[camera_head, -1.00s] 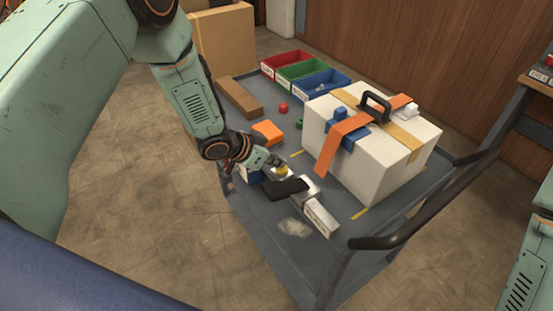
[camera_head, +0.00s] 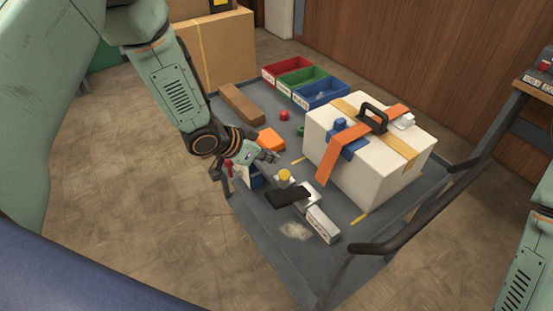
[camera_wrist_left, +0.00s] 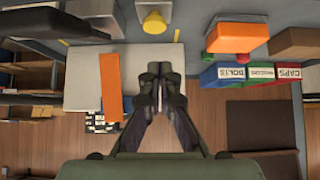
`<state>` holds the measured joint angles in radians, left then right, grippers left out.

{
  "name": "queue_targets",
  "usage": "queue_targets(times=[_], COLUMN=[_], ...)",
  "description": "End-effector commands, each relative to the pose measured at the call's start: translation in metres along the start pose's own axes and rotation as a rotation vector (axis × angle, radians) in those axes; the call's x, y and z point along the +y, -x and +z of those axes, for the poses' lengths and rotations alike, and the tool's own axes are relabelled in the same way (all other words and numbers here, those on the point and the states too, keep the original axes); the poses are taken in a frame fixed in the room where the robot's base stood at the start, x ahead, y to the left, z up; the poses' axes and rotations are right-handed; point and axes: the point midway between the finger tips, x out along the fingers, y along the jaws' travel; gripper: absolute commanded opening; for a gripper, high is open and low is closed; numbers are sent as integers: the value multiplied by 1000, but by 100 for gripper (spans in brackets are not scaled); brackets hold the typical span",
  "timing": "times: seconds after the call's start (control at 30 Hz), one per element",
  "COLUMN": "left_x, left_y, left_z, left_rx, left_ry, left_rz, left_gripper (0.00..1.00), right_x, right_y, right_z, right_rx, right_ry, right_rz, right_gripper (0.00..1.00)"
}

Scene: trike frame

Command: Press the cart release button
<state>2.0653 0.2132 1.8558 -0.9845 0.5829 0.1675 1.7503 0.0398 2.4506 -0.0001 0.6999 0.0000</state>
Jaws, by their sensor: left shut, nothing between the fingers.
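A yellow round button (camera_head: 284,175) sits on a light base on the grey cart (camera_head: 262,212), just behind a black handle-like piece. It also shows near the top of the wrist view (camera_wrist_left: 154,22). A small red piece (camera_head: 228,165) stands on a post at the cart's left edge. I cannot tell from the frames which of these is the cart release. My left gripper (camera_head: 272,156) is shut and empty, just above and left of the yellow button, apart from it. Its closed fingers also show in the wrist view (camera_wrist_left: 160,78). My right gripper is out of view.
A white box (camera_head: 378,175) with an orange strap and black handle fills the cart's right side. Red, green and blue bins (camera_head: 322,92) stand at the back. An orange block (camera_head: 271,140) lies near my left gripper. A dark push bar (camera_head: 405,225) rises at the right.

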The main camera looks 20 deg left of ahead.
Motion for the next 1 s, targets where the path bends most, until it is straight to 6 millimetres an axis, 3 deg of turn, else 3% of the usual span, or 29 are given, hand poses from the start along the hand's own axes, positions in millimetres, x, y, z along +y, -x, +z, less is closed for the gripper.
queue_targets(times=[0.2,0.4,1.0], left_x=[0,-1,-1], left_y=[42,60,64], left_z=[-3,-2,-2], left_rx=[6,3,3], left_ry=[2,1,-2], left_rz=[-1,-2,0], left_gripper=[0,0,0], right_x=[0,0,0], right_y=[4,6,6], right_z=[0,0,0], right_rx=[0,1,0], right_ry=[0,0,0], right_rz=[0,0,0], right_gripper=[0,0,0])
